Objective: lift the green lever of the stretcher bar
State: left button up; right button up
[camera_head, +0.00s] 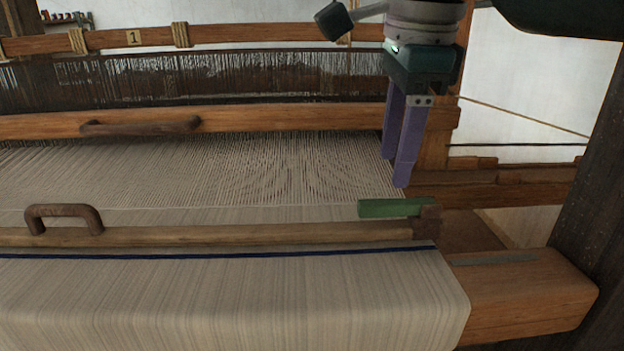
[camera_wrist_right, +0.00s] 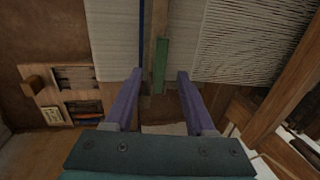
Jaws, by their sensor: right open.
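The green lever (camera_head: 395,208) lies flat at the right end of the wooden stretcher bar (camera_head: 220,235), beside a dark end block. The bar lies across the cloth and has a dark handle (camera_head: 63,215) on its left part. My right gripper (camera_head: 394,172) points down with its purple fingers apart, above and a little behind the lever in the head view. In the right wrist view the open fingers (camera_wrist_right: 160,75) are on either side of the green lever's (camera_wrist_right: 161,62) line, with the lever beyond the tips. Nothing is between them. My left gripper is not in view.
A wooden beam (camera_head: 270,119) with a dark handle crosses behind the warp threads (camera_head: 200,170). A thick front beam (camera_head: 530,300) carries the cloth (camera_head: 230,300). A dark post (camera_head: 600,200) stands at the right. A shelf (camera_wrist_right: 75,92) shows in the wrist view.

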aim_at(387, 202)
jog(key=f, duration=0.2)
jog(key=w+f, duration=0.1)
jog(key=f, duration=0.2)
jog(key=shift+b, duration=0.4)
jog(key=shift+w+d+f+b, duration=0.15)
jog(key=shift+f+b, duration=0.2)
jog(key=shift+f, duration=0.45)
jog(key=shift+c, duration=0.2)
jog(key=shift+c, duration=0.8)
grip_shut()
